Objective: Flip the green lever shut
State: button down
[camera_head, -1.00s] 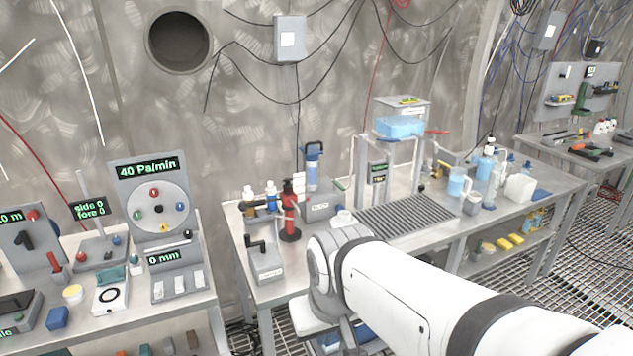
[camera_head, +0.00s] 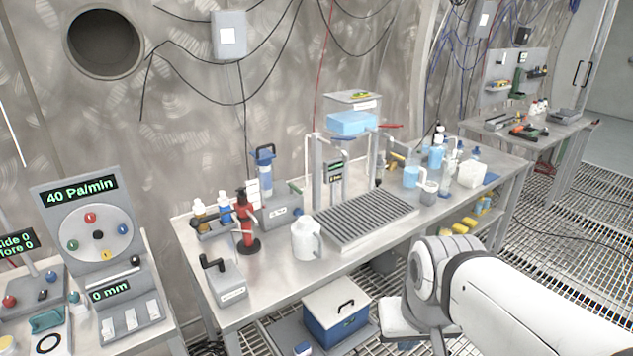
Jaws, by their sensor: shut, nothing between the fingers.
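A small green piece (camera_head: 296,188) shows at the right end of a grey box (camera_head: 281,208) at the back of the steel bench. It may be the green lever, but it is too small to tell its position. My white arm (camera_head: 480,290) reaches in from the lower right, in front of the bench edge. My gripper's fingers do not show. A red lever (camera_head: 389,126) and a yellow handle (camera_head: 396,159) sit by the blue tank stand.
The bench (camera_head: 268,278) holds a white jug (camera_head: 306,240), a red pump (camera_head: 245,222), a crank box (camera_head: 224,283) and a ribbed rack (camera_head: 366,217). A blue cooler (camera_head: 336,312) stands below.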

aim_at(291, 187)
jog(key=u, duration=0.05)
jog(key=i, duration=1.5)
jog(key=z, duration=0.1)
